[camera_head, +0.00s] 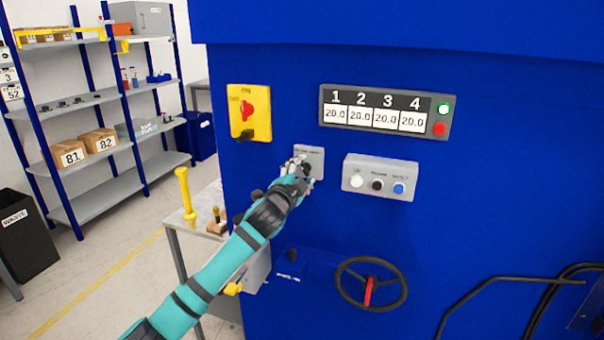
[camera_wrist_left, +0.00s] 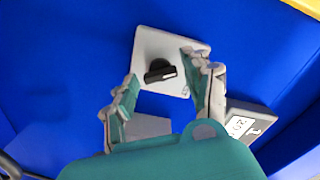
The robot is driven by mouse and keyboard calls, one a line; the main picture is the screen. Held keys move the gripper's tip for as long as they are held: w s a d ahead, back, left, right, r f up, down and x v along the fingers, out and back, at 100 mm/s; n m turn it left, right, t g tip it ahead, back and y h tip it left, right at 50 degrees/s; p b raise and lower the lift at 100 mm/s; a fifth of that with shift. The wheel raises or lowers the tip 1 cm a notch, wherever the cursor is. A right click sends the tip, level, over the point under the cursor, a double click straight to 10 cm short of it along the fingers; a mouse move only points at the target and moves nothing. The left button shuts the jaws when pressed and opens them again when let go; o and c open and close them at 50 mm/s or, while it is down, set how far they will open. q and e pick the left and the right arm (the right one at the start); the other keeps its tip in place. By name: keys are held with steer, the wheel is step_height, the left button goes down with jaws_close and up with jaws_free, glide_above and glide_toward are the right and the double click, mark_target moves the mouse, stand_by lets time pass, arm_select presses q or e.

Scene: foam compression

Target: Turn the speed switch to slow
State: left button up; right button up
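The speed switch is a black knob on a light grey plate (camera_head: 317,157) on the front of the blue machine. In the left wrist view the black knob (camera_wrist_left: 160,71) and its grey plate (camera_wrist_left: 146,43) show between and beyond my fingers. My left gripper (camera_head: 303,166) is in front of the plate and hides part of it. In the left wrist view my left gripper (camera_wrist_left: 160,92) is open, with a finger on each side of the knob and a visible gap to it. The knob's label is too small to read. My right gripper is not in view.
A yellow plate with a red switch (camera_head: 248,112) is up and left. A numbered display (camera_head: 384,110) and a grey button box (camera_head: 379,180) are to the right. A black handwheel (camera_head: 371,284) is below. Shelves (camera_head: 100,99) stand at the left.

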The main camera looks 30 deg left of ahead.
arm_select(q)
steer(key=c, duration=0.9)
steer(key=shift+o, duration=0.2)
steer(key=n, duration=0.3)
steer(key=o, duration=1.2)
steer(key=shift+c, duration=0.2)
steer(key=v, duration=1.2)
